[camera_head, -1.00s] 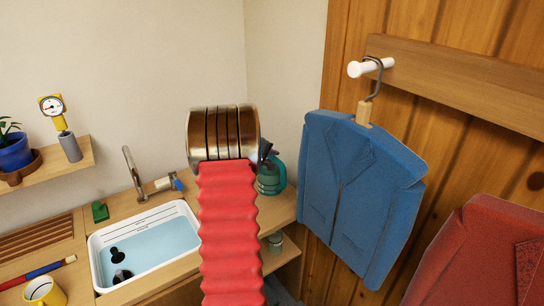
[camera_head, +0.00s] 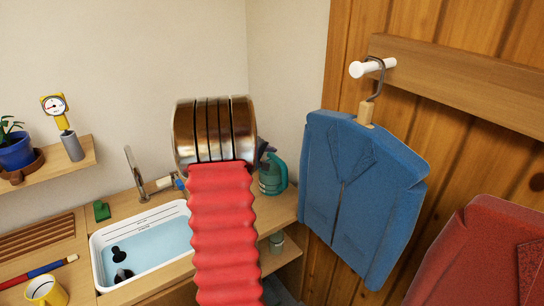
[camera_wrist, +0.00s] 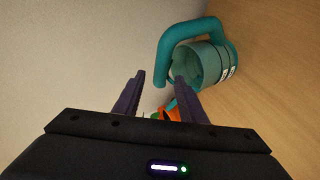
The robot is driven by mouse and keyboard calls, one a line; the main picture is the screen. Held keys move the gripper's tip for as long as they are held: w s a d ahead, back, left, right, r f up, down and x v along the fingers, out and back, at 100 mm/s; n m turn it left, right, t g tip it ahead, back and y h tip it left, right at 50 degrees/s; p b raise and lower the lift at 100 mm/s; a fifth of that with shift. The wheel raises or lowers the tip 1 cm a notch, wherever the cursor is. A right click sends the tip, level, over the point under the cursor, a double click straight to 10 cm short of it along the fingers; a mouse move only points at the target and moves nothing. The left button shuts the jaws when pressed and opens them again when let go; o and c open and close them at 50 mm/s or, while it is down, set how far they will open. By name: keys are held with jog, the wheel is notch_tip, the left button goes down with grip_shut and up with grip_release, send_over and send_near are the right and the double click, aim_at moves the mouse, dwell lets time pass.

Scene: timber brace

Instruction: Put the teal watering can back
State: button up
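The teal watering can (camera_head: 270,182) stands on the wooden counter in the corner, partly hidden behind my arm in the head view. In the wrist view the can (camera_wrist: 206,64) lies ahead, to the upper right, with its thick teal handle arching toward the left. My gripper (camera_wrist: 160,77) is open, its two dark fingers apart with nothing seen between the tips. The right finger overlaps the can's near edge in the picture; I cannot tell whether they touch. In the head view my arm hides most of the gripper.
A white basin of water (camera_head: 150,245) sits left of my arm, with a tap (camera_head: 135,175) behind it. A blue jacket (camera_head: 355,195) hangs close to the can's right. A glass jar (camera_head: 277,242) stands on a lower shelf. Small orange and green objects (camera_wrist: 170,112) show beyond the fingers.

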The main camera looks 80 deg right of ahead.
jog(key=v, duration=0.7)
jog(key=shift+w+a, duration=0.1)
dwell(0.7)
jog(key=w+a+r+t+y, duration=0.1)
jog(key=w+a+r, duration=0.3)
jog(key=a, duration=0.6)
jog(key=w+a+r+n+t+y, duration=0.1)
jog(key=w+a+r+t, duration=0.1)
jog(key=w+a, duration=0.65)
jog(key=w+a+r+t+y, duration=0.1)
jog(key=w+a+r, duration=0.1)
jog(key=a, duration=1)
jog(key=s+a+n+t+y, duration=0.2)
jog(key=a+y, duration=0.2)
jog(key=a, duration=1.3)
jog(key=s+a+n+t+y, duration=0.2)
jog(key=a+y, duration=0.2)
jog(key=a, duration=1.4)
jog(key=shift+s+f+n+t, duration=0.2)
jog(key=shift+n+t, duration=0.1)
jog(key=shift+n, duration=0.1)
